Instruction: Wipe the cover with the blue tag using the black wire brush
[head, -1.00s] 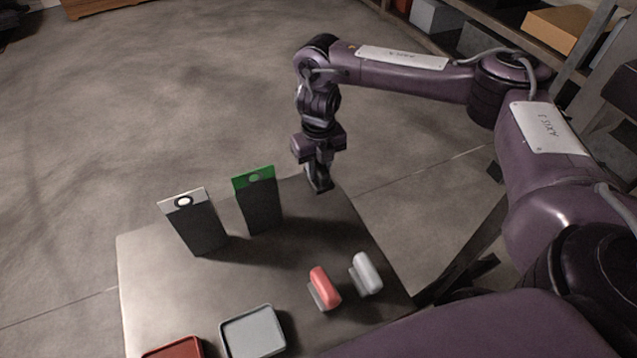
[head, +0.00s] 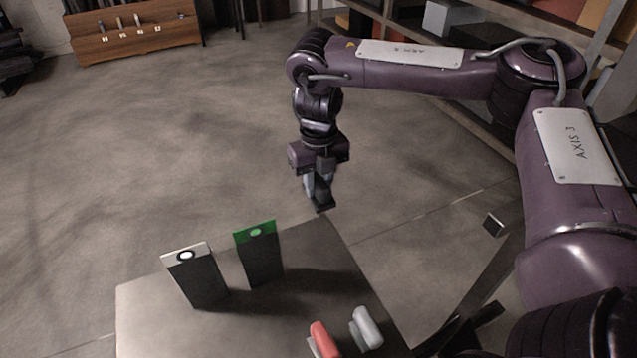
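Two dark upright panels stand on the table (head: 140,315): one with a white top and round mark (head: 186,256), one with a green top and round mark (head: 256,234). A red-topped block (head: 323,341) and a pale grey-topped block (head: 366,328) lie at the near right of the table. I see no blue tag, and I cannot make out a black wire brush. My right gripper (head: 318,199) points down by the table's far right corner, apart from the panels. Its finger gap is too small and dark to read. My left gripper is out of view.
A wooden cabinet (head: 135,42) with several small objects on its front stands far back left. Shelving (head: 465,100) with boxes runs along the back right, behind my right arm. The floor between is clear. The table's near part is cut off.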

